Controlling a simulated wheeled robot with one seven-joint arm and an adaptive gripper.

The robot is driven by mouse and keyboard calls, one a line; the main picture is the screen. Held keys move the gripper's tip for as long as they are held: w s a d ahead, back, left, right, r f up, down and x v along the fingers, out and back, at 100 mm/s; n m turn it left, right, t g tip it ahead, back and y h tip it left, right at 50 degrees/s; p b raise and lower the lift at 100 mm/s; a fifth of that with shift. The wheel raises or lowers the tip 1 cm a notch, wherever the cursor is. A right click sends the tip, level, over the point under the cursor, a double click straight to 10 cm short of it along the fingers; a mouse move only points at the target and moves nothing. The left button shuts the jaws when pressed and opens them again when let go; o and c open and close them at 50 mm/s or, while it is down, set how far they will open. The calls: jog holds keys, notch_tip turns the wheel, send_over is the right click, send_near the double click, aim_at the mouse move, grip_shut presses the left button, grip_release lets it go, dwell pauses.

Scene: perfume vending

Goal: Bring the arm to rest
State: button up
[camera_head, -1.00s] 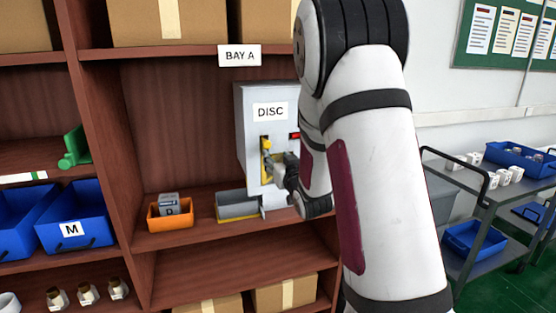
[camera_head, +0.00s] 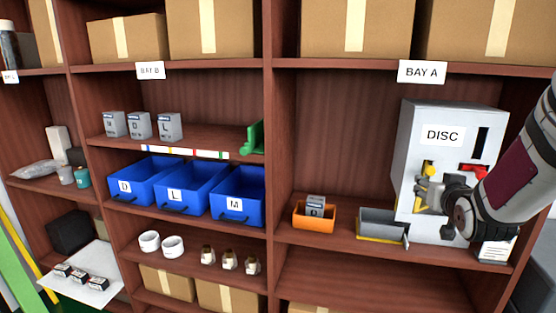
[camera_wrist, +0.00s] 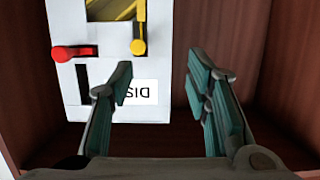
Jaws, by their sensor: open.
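My gripper (camera_head: 424,194) is in front of the grey-white DISC dispenser (camera_head: 408,130) in bay A, at the right of the head view. In the wrist view my gripper (camera_wrist: 160,85) is open, with nothing between its fingers. The dispenser (camera_wrist: 100,35) appears upside down there, beyond the left finger. A yellow lever (camera_wrist: 138,28) and a red lever (camera_wrist: 72,53) show on its face. The fingers look apart from both levers. My arm enters from the right edge of the head view.
An orange bin (camera_head: 314,218) with a grey box and a grey tray (camera_head: 381,224) stand left of the dispenser. Blue bins D, L and M (camera_head: 238,195) fill bay B's shelf. The upright between bays (camera_head: 270,120) and shelf boards bound the space around my arm.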

jog(key=s+a+n+g+y, duration=0.1)
jog(key=s+a+g, duration=0.2)
jog(key=s+a, duration=0.3)
jog(key=s+a+n+g+y, duration=0.1)
jog(key=s+a+g, duration=0.2)
jog(key=s, duration=1.4)
jog(key=s+a+n+g+y, duration=0.1)
jog(key=s+a+g, duration=0.3)
jog(key=s+a, duration=0.6)
jog(key=shift+s+f+y, duration=0.25)
jog(key=shift+s+y, duration=0.35)
jog(key=shift+s, duration=0.3)
